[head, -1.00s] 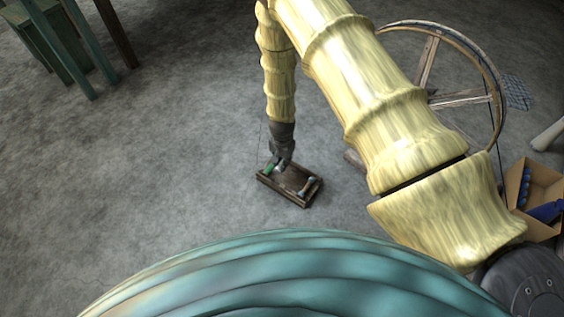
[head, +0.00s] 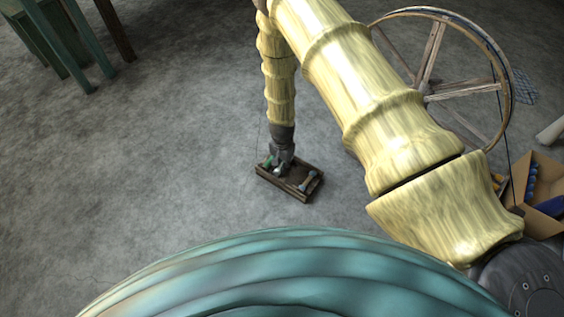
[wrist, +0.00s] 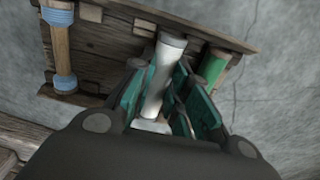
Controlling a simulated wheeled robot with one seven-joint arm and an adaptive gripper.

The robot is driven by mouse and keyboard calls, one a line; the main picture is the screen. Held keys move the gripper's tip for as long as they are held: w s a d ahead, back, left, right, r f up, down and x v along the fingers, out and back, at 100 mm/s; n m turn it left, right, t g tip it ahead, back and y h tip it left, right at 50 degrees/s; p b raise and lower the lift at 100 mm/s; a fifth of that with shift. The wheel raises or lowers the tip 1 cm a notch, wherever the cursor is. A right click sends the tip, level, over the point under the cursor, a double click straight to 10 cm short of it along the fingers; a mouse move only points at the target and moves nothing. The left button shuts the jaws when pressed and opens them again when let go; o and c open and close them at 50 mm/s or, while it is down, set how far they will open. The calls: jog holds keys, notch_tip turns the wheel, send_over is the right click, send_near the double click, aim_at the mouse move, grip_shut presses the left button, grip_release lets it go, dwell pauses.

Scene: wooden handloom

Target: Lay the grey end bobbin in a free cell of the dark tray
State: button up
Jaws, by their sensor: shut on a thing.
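The dark wooden tray (head: 273,185) lies on the floor, and its walls and floor (wrist: 105,50) fill the upper part of the wrist view. My gripper (head: 281,166) points down over the tray's left part. In the wrist view its teal-padded jaws (wrist: 160,105) are shut on the pale grey bobbin (wrist: 160,78). The grey bobbin lies between a green bobbin (wrist: 213,65) on the right and a blue-ended wooden bobbin (wrist: 63,50) on the left, with bare tray to its left.
A large wooden spinning wheel (head: 432,52) stands to the right. A cardboard box (head: 543,178) with blue things is at the far right. Green wooden legs (head: 78,60) stand at the upper left. The grey floor left of the tray is clear.

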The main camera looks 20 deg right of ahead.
jog(key=shift+f, duration=0.45)
jog(key=o, duration=0.8)
jog(key=shift+r, duration=0.1)
notch_tip(320, 180, up, 12)
jog(key=shift+f, duration=0.1)
jog(key=shift+s, duration=0.1)
dwell(0.4)
